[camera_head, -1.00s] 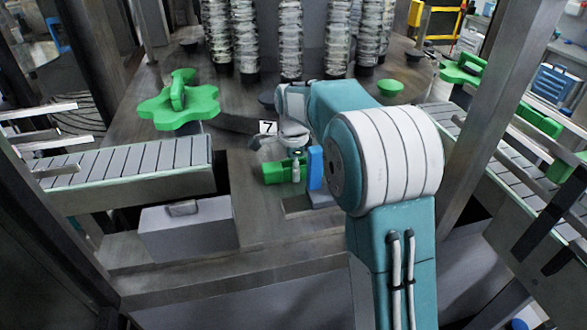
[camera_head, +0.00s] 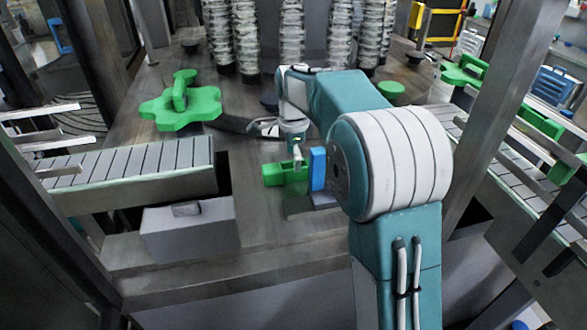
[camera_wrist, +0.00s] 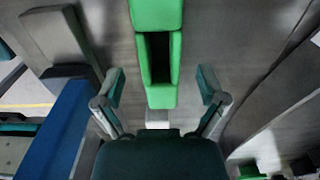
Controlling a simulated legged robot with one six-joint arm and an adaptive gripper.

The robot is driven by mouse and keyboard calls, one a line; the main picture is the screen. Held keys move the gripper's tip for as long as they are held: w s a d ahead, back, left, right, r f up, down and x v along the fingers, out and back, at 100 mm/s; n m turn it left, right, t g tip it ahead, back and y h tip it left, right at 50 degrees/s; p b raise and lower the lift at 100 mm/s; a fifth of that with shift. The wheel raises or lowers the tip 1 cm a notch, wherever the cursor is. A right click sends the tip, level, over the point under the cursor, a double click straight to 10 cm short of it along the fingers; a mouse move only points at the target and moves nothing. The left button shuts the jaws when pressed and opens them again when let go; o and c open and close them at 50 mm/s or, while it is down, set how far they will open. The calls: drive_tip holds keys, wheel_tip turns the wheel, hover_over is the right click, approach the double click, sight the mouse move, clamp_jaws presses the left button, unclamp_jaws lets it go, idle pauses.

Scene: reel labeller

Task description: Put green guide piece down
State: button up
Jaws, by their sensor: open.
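The green guide piece (camera_head: 285,173) lies on the dark metal deck, just left of an upright blue block (camera_head: 317,168). In the wrist view the green guide piece (camera_wrist: 158,60) shows a dark slot along its middle. My gripper (camera_head: 297,158) is above the piece in the head view, partly hidden by its own wrist. In the wrist view my gripper (camera_wrist: 160,90) is open, with one finger on each side of the piece and a gap on both sides. The piece's far end is cut off by the top edge of the wrist view.
A slatted conveyor (camera_head: 130,168) is at the left and another (camera_head: 500,165) at the right. A green star wheel (camera_head: 180,107) stands at the back left. Stacks of clear containers (camera_head: 292,35) line the back. A grey box (camera_head: 188,228) sits below the left conveyor.

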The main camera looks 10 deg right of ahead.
wheel_tip(320, 180, up, 8)
idle(0.5)
drive_tip(key=s+r+n+t, duration=0.35)
drive_tip(key=s+n, duration=0.55)
drive_tip(key=s, duration=0.7)
drive_tip(key=s+f+n+t, duration=0.1)
drive_tip(key=s+f+n, duration=0.2)
drive_tip(key=s, duration=0.4)
drive_tip(key=s+f+n+t, duration=0.1)
drive_tip(key=s+f+n, duration=0.3)
drive_tip(key=s+n, duration=0.2)
drive_tip(key=shift+s, duration=1.05)
